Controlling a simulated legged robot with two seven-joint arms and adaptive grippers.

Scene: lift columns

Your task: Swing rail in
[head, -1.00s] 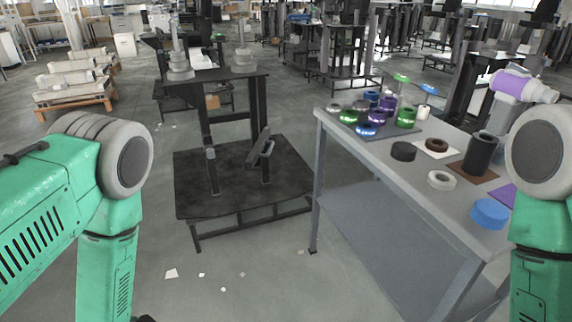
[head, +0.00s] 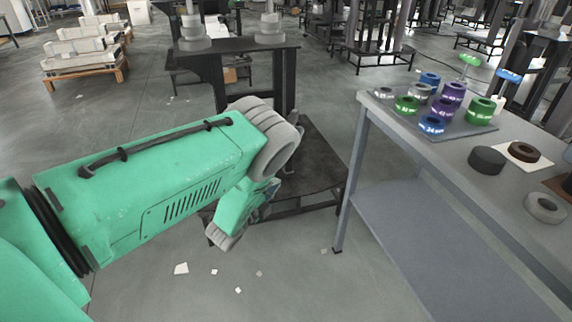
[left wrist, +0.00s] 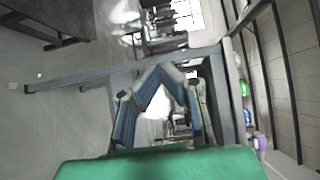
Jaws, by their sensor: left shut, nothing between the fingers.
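I cannot pick out a rail for certain. The dark stand (head: 205,70) is at the upper middle of the head view, with a top shelf and a low black base (head: 318,160). My left arm crosses in front of it and hides its lower uprights and much of the base. My left gripper (left wrist: 160,72) shows in the left wrist view, its blue-grey fingers meeting at the tips with nothing between them. In the head view its fingertips cannot be made out. My right gripper is not in view.
A grey table (head: 430,215) stands at the right, with coloured rings (head: 432,124) and a black puck (head: 487,160) on it. Its leg (left wrist: 85,78) crosses behind my fingers in the left wrist view. Pale stacked parts (head: 85,52) lie on a pallet at the far left.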

